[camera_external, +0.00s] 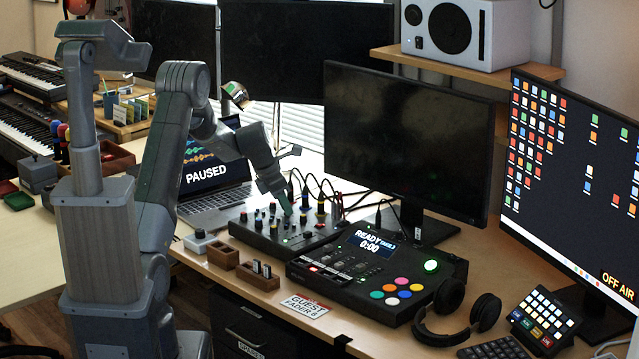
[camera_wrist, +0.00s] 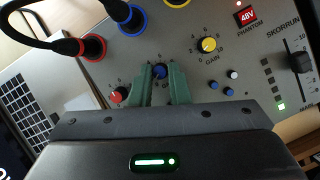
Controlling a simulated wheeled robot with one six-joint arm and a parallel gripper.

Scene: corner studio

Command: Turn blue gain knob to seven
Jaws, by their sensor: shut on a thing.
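The blue gain knob (camera_wrist: 160,72) sits on the mixer's grey panel, between the red knob and the yellow knob in the wrist view. My gripper (camera_wrist: 160,78) is shut on the blue knob, with one green finger on each side of it. The fingers hide part of the dial around the knob, and I cannot read which number it points to. In the external view my gripper (camera_external: 285,207) reaches down onto the mixer (camera_external: 262,236), and the blue knob cannot be made out there.
The red knob (camera_wrist: 118,95) is close left of my fingers and the yellow gain knob (camera_wrist: 208,45) is to the right. Cables plug in at the panel's back. A laptop (camera_external: 215,190) and a control deck (camera_external: 335,277) flank the mixer.

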